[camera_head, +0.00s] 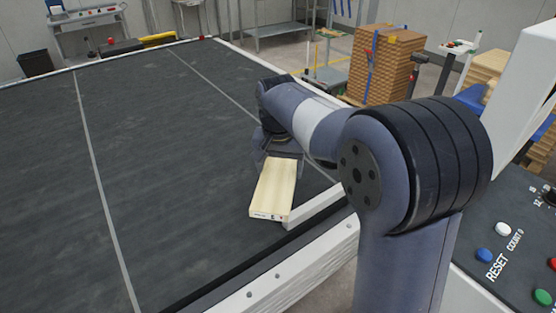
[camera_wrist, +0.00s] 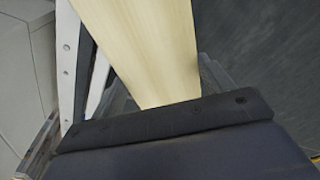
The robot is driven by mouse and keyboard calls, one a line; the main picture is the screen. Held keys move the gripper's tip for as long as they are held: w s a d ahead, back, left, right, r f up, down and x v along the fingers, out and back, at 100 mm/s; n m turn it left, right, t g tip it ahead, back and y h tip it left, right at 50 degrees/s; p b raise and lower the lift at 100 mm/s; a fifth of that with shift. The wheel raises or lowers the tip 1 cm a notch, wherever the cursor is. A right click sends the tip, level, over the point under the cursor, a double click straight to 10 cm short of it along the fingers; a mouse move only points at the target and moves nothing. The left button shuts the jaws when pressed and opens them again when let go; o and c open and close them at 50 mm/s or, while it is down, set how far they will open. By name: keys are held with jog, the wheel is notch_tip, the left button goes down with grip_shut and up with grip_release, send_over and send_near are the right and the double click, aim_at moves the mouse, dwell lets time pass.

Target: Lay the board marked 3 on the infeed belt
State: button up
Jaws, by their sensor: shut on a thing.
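My gripper (camera_head: 276,158) is shut on a pale wooden board (camera_head: 274,188) and holds it by one end. The board's far part sticks out toward the front of the head view, with small dark marks on its end face that I cannot read as a number. In the wrist view the same board (camera_wrist: 145,45) runs up and out of the picture from my gripper (camera_wrist: 165,112). The dark infeed belt (camera_head: 150,150) fills the left and middle. The board overlaps the belt's right front part; I cannot tell how high above it is.
A white rail (camera_head: 300,262) edges the belt's front. A control panel (camera_head: 515,225) with coloured buttons is at the right. Stacks of brown boards (camera_head: 385,65) stand at the back right. The belt's left and middle are clear.

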jog(key=w+m+p, duration=0.1)
jog(key=w+m, duration=0.1)
jog(key=w, duration=0.2)
jog(key=w+m+p, duration=0.1)
jog(key=w+m, duration=0.2)
jog(key=w, duration=0.2)
jog(key=w+m+h+p, duration=0.1)
jog(key=w+m, duration=0.2)
jog(key=w, duration=0.1)
jog(key=shift+w+d+f, duration=0.25)
jog(key=shift+w+d, duration=0.05)
jog(key=shift+w+f+m+g, duration=0.15)
jog(key=shift+f+m+g, duration=0.15)
jog(key=shift+m, duration=0.1)
notch_tip(320, 180, down, 10)
jog(key=shift+r+p, duration=0.25)
jog(key=shift+p, duration=0.75)
jog(key=shift+f, duration=0.2)
jog(key=o, duration=1.2)
jog(key=r, duration=0.4)
jog(key=a+r+b, duration=0.1)
jog(key=r, duration=0.3)
jog(key=s+r, duration=0.1)
jog(key=r, duration=0.3)
jog(key=shift+a+r, duration=0.15)
jog(key=shift+a, duration=0.1)
